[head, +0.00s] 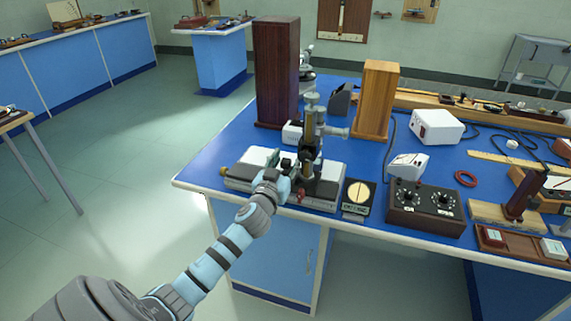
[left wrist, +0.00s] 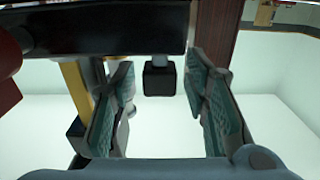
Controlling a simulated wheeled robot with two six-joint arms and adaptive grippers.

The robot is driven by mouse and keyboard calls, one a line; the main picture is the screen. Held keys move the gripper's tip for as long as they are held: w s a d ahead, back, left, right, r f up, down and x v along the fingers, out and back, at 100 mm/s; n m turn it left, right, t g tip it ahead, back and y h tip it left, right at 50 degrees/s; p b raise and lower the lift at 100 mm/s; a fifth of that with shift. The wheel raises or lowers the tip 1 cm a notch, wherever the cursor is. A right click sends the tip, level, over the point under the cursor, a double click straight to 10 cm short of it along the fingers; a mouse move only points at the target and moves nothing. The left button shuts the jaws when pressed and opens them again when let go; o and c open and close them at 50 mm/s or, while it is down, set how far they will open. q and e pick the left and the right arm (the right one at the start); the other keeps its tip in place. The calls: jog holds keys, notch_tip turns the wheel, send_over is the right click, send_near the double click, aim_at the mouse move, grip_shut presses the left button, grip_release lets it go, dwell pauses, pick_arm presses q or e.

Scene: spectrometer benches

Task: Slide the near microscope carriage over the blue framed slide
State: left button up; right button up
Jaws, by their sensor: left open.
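The near microscope (head: 309,135) stands upright on a long, low base with pale plates (head: 254,158) at the front left of the blue bench. My left gripper (head: 279,163) is open, low against the left side of the microscope. In the left wrist view its two teal-padded fingers (left wrist: 160,108) are spread apart. A small black block (left wrist: 159,77) shows beyond them, in the gap. A pale surface fills the background there. I cannot make out the blue framed slide in either view; my gripper and the microscope cover part of the base. My right gripper is not in view.
A dark wooden block (head: 276,75) and a lighter wooden block (head: 376,100) stand behind the microscope. A round-dial meter (head: 359,195) and a dark two-dial box (head: 427,208) sit to its right. The bench's left front corner (head: 190,180) is bare.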

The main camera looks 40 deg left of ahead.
pick_arm(q)
jog(key=v, duration=1.2)
jog(key=shift+w, duration=0.1)
jog(key=s+a+f+m+g+h+p, duration=0.1)
jog(key=s+f+m+g, duration=0.25)
jog(key=f, duration=1.15)
jog(key=s+a+f+m+g+h, duration=0.15)
jog(key=s+f+g, duration=0.3)
jog(key=f, duration=1.05)
jog(key=s+d+f+g+p, duration=0.1)
jog(key=s+d+f+g, duration=0.1)
jog(key=s+f, duration=0.45)
jog(key=s+d+f+g+p, duration=0.1)
jog(key=s+d+f+g, duration=0.1)
jog(key=s+f, duration=0.5)
jog(key=s+d+f+g+h, duration=0.1)
jog(key=s+d, duration=0.3)
jog(key=s, duration=0.5)
jog(key=s+d+f+n+g+h+p, duration=0.1)
jog(key=s+d+f+g, duration=0.1)
jog(key=s+d, duration=0.3)
jog(key=s+f, duration=0.1)
jog(key=s, duration=0.3)
jog(key=shift+d+g, duration=0.3)
jog(key=shift+g, duration=0.1)
